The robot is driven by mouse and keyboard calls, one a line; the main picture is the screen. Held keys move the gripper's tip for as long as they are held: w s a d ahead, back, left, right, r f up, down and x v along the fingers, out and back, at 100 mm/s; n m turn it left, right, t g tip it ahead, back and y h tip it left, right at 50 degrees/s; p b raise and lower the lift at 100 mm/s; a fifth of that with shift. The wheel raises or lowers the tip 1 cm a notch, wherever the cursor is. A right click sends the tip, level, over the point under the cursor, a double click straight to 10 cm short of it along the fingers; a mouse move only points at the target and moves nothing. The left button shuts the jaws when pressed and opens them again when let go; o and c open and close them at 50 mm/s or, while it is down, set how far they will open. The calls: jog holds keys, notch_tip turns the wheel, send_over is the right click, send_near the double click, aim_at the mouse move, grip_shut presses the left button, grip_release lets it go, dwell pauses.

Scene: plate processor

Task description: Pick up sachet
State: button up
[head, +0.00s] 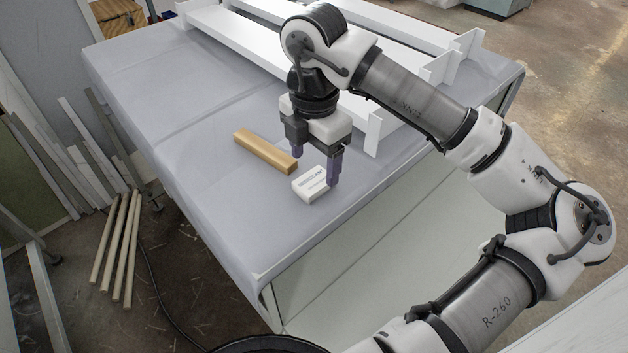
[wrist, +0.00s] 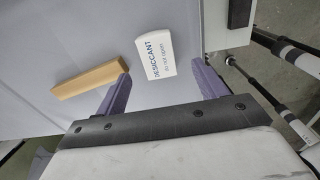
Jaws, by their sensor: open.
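The sachet (head: 311,185) is a small white packet lying flat on the grey table (head: 215,185) near its front edge. In the wrist view the sachet (wrist: 155,55) shows dark print reading "DESICCANT do not open". My gripper (head: 318,168) points down just above the sachet in the head view, and its fingers overlap part of it there. In the wrist view my gripper (wrist: 162,84) has its two purple fingers spread apart. The sachet lies ahead of the fingertips there, with nothing held between them.
A wooden block (head: 265,151) lies left of the sachet, close to the left finger in the wrist view (wrist: 88,79). Long white channel-like parts (head: 235,45) lie at the back of the table. The table's front left is clear.

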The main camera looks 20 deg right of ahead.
aim_at(314, 180)
jog(key=shift+w+f+p, duration=0.15)
jog(key=shift+f+p, duration=0.45)
jog(key=shift+f, duration=1.7)
jog(key=c, duration=1.1)
jog(key=shift+r, duration=0.1)
notch_tip(314, 180, up, 18)
jog(key=b, duration=0.2)
jog(key=shift+b, duration=0.3)
